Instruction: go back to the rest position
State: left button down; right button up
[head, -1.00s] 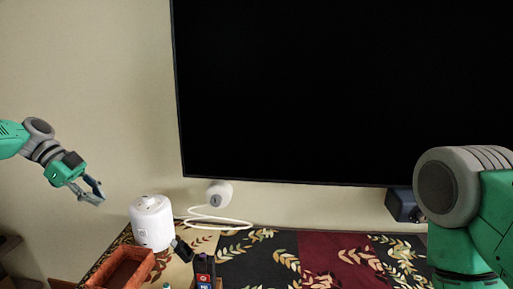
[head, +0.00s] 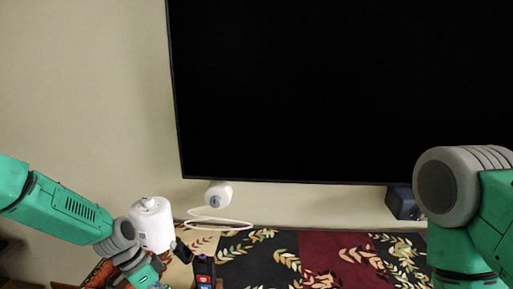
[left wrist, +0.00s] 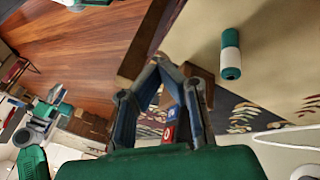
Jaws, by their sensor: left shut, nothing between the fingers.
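My left arm reaches in from the left in the head view, and its wrist is low, in front of the orange tray (head: 103,272). A dark box with red and blue marks (left wrist: 170,122) shows behind the fingers. My right arm stands at the right edge of the head view, and its gripper is out of frame.
A white cylindrical device (head: 151,224) stands on the patterned table cover (head: 330,262), close by my left wrist. A green and white cylinder (left wrist: 231,55) shows in the left wrist view. A large black screen (head: 340,90) fills the wall.

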pick_arm(q)
jog(key=s+d+f+n+y, duration=0.2)
jog(key=s+f+n, duration=0.2)
jog(key=s+f, duration=0.6)
jog(key=s+a+r+n+y, duration=0.1)
jog(key=s+a+n, duration=0.2)
jog(key=s, duration=0.8)
jog(key=s+a+r+n+t+y, duration=0.1)
jog(key=s+a+n+y, duration=0.1)
jog(key=s, duration=0.9)
jog(key=a+n, duration=0.1)
jog(key=a, duration=0.1)
jog(key=shift+a+n+t, duration=0.3)
jog(key=shift+n, duration=0.1)
